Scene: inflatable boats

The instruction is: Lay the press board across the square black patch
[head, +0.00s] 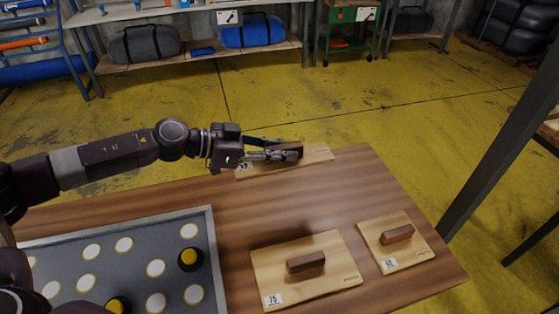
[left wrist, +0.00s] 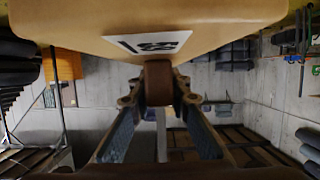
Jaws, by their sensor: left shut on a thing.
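My left gripper (head: 283,153) is shut on the dark brown handle (head: 290,148) of a pale wooden press board (head: 318,154) at the table's back edge. I cannot tell if this board touches the table. In the left wrist view the board (left wrist: 210,18) fills the top, with its white number label, and the handle (left wrist: 158,82) sits between the fingers. In the grey tray at lower left are two dark patches with yellow discs, one (head: 190,268) at its right side and one (head: 117,304) at the bottom edge. Neither looks clearly square. My right gripper is out of view.
Two other labelled boards with brown handles, a larger one (head: 335,268) and a smaller one (head: 413,251), lie on the table's right part. The tray (head: 213,240) holds several white discs. Bare wood (head: 265,212) lies between tray and boards. A grey post (head: 500,140) stands right.

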